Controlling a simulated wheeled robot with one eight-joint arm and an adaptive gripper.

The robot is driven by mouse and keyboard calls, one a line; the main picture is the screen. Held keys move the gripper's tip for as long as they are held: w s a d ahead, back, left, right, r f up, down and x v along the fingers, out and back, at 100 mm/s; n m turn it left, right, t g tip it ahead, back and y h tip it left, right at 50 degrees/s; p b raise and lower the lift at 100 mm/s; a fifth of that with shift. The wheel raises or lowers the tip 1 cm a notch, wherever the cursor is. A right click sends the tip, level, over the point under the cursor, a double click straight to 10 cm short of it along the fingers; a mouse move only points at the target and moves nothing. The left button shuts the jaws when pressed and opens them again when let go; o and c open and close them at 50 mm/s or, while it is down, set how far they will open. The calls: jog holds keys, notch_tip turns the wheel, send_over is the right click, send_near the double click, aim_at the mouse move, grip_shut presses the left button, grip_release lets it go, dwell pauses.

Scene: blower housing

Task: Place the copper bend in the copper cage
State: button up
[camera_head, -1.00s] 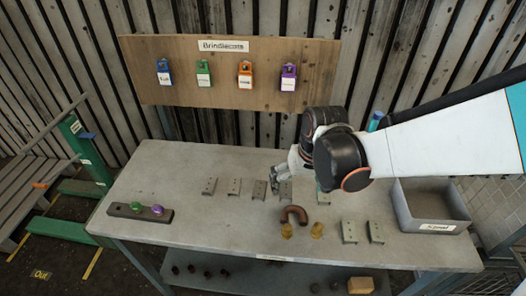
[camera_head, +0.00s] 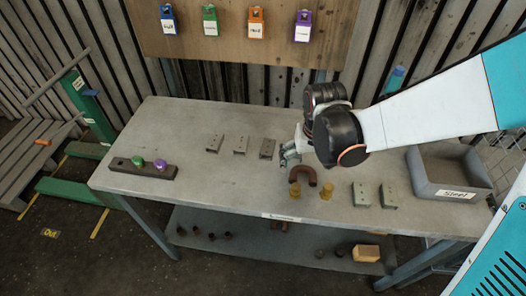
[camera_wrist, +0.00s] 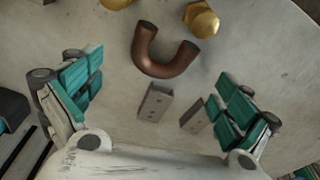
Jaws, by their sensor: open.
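The copper bend (camera_head: 303,182) is a brown U-shaped pipe lying on the grey table. Its open ends face the front edge in the head view. It also shows in the wrist view (camera_wrist: 163,62), at the upper middle. My gripper (camera_head: 290,157) hangs over the table just behind the bend, with its fingers partly hidden by the wrist. In the wrist view my gripper (camera_wrist: 160,92) has its teal fingers wide apart and nothing between them in its grasp. The bend lies ahead of the fingers, apart from them. I cannot make out any cage marked copper.
Two brass fittings (camera_head: 326,192) stand by the bend's ends. Several grey brackets (camera_head: 240,146) lie on the table. A grey bin labelled Steel (camera_head: 455,192) is at right, wire mesh (camera_head: 510,150) beyond it. A dark holder (camera_head: 143,168) carries green and purple knobs.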

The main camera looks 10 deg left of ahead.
aim_at(301, 176)
jog(key=f+b, duration=0.2)
jog(key=f, duration=0.1)
jog(key=f+b, duration=0.1)
jog(key=f, duration=0.1)
jog(key=shift+w+a, duration=0.25)
jog(key=shift+c, duration=0.6)
jog(key=c, duration=1.2)
jog(key=shift+r, duration=0.1)
